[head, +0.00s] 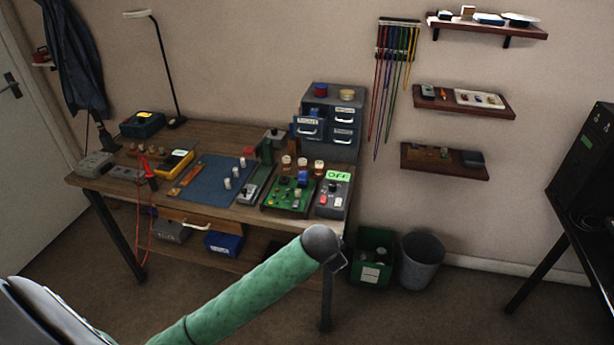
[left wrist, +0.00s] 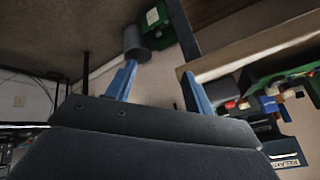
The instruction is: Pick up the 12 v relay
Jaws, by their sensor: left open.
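No part is legibly marked as a 12 V relay, so I cannot tell for sure which one it is. A small blue block (head: 303,177) stands on the green circuit board (head: 286,197) at the right of the workbench. A pulled-out drawer (head: 307,128) in the grey cabinet has a label; a label reading like "RELAYS" (left wrist: 286,161) shows in the left wrist view. My left gripper (left wrist: 158,88) is open and empty, its blue fingers apart. My right gripper is not in view.
The workbench (head: 230,136) carries a blue mat (head: 212,180), a yellow multimeter (head: 175,162) and a grey box with a green "OFF" display (head: 333,195). A green crate (head: 373,258) and a grey bin (head: 421,260) stand on the floor to its right.

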